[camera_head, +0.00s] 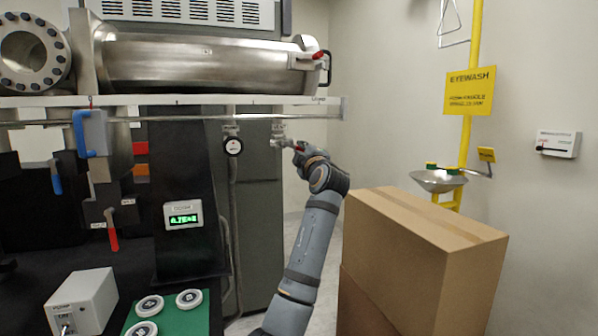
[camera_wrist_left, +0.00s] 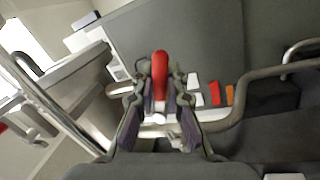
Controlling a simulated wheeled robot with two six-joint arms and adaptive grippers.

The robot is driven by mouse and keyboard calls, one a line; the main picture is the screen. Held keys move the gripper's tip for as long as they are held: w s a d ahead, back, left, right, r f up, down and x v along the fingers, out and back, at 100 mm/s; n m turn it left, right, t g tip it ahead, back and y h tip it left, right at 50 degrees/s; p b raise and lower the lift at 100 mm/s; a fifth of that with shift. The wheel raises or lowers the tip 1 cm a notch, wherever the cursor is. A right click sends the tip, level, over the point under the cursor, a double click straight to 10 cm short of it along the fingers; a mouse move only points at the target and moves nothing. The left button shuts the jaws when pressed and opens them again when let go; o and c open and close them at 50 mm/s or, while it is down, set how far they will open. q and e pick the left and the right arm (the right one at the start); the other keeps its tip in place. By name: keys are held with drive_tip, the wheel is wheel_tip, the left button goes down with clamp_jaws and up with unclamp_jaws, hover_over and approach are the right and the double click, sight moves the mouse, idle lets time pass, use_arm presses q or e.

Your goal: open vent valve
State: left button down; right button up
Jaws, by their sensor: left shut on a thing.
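The vent valve (camera_head: 278,142) is a small metal fitting below the long shelf rail, with a small label above it that I cannot read surely. Its red handle (camera_wrist_left: 160,72) shows in the left wrist view, upright between the fingers. My left gripper (camera_head: 299,150) is at the valve's right side in the head view. In the left wrist view the gripper (camera_wrist_left: 161,108) is shut on the red handle, with one finger on each side. My right gripper is in neither view.
A cardboard box (camera_head: 415,255) stands close to the right of my left arm. A steel chamber (camera_head: 200,62) lies above. A blue-handled valve (camera_head: 92,133) and a hanging red-handled lever (camera_head: 112,232) are at the left. An eyewash basin (camera_head: 438,181) is at the right.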

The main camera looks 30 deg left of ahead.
use_arm(q)
drive_tip(key=n, duration=0.1)
drive_tip(key=n+b, duration=0.1)
drive_tip(key=n, duration=0.1)
drive_tip(key=shift+w+d+r, duration=0.15)
drive_tip(key=shift+r, duration=0.1)
drive_tip(key=shift+r+n+g+y+b, duration=0.4)
drive_tip(key=shift+r+n+g, duration=0.15)
drive_tip(key=shift+n, duration=0.65)
drive_tip(key=shift+r+n, duration=0.15)
drive_tip(key=shift+n, duration=0.15)
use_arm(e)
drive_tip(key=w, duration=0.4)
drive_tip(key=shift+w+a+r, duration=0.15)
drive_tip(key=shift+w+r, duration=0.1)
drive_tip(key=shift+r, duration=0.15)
use_arm(q)
drive_tip(key=shift+r, duration=0.1)
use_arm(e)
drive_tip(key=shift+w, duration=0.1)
use_arm(q)
drive_tip(key=c, duration=1.8)
unclamp_jaws()
drive_tip(key=o, duration=0.4)
drive_tip(key=shift+r, duration=0.15)
